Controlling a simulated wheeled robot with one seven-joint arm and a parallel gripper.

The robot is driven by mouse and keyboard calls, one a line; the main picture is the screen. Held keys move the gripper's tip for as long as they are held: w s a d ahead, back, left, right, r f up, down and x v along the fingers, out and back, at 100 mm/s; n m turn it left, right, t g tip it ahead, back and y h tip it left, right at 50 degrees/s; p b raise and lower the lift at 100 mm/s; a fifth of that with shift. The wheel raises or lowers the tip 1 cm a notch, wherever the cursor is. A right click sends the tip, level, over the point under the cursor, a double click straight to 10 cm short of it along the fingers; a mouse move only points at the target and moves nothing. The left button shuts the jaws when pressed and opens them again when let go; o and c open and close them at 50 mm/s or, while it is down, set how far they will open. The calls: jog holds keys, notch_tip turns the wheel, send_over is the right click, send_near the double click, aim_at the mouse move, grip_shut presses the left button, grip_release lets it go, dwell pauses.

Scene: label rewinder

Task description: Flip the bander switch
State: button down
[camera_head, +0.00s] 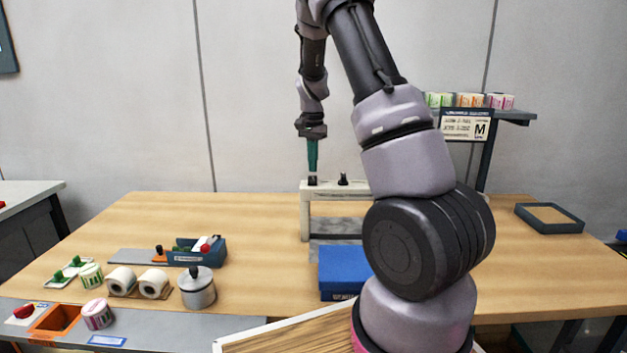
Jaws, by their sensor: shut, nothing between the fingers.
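My gripper (312,166) has teal fingers, points straight down and is shut and empty. Its tips are just above or at a small dark part on the left end of a cream-white arch-shaped machine frame (305,212), which looks like the bander. I cannot tell whether the tips touch that part. A small black knob or switch (343,180) stands on top of the frame, right of the gripper. My arm hides the right part of the frame. I cannot tell which of these parts is the bander switch or its position.
A blue box (342,270) stands in front of the frame. A blue-grey device with a red knob (205,247), paper rolls (153,284) and a metal pot (197,292) are at left. A shelf (515,117) with label rolls and a dark tray (549,217) are at right. The left rear table is clear.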

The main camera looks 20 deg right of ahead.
jog(key=shift+f, duration=1.05)
dwell(0.7)
jog(key=shift+r, duration=3.55)
